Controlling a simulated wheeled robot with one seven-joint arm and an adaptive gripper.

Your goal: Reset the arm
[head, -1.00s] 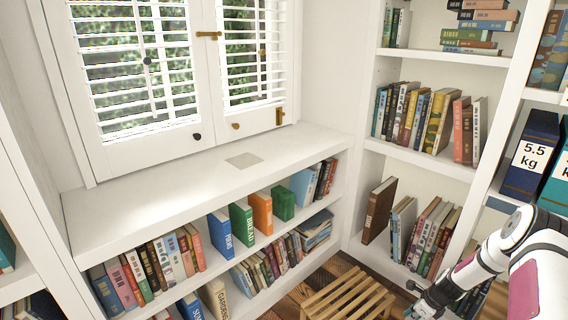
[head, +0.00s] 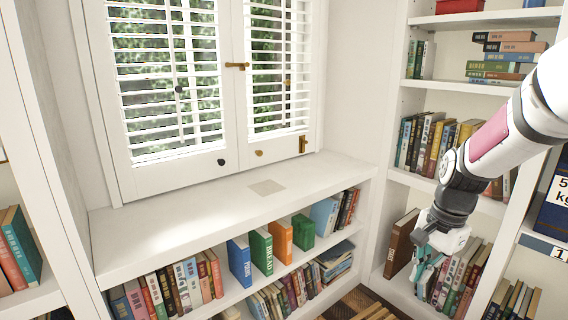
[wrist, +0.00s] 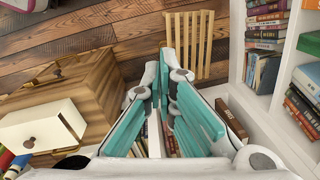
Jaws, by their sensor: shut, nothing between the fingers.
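My arm reaches in from the right in the head view. My gripper (head: 428,272) hangs in front of the lower right bookshelf, pointing down, with teal finger pads. In the wrist view my gripper (wrist: 163,95) shows its two teal fingers close together with nothing held between them. It is shut and empty, apart from the books behind it.
A white window bench (head: 190,225) with bookshelves below runs under the shuttered window (head: 240,80). Books fill the right bookcase (head: 395,175). The wrist view shows a slatted wooden stool (wrist: 190,40), a wooden drawer unit with a white drawer (wrist: 40,127), and plank floor (wrist: 125,32).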

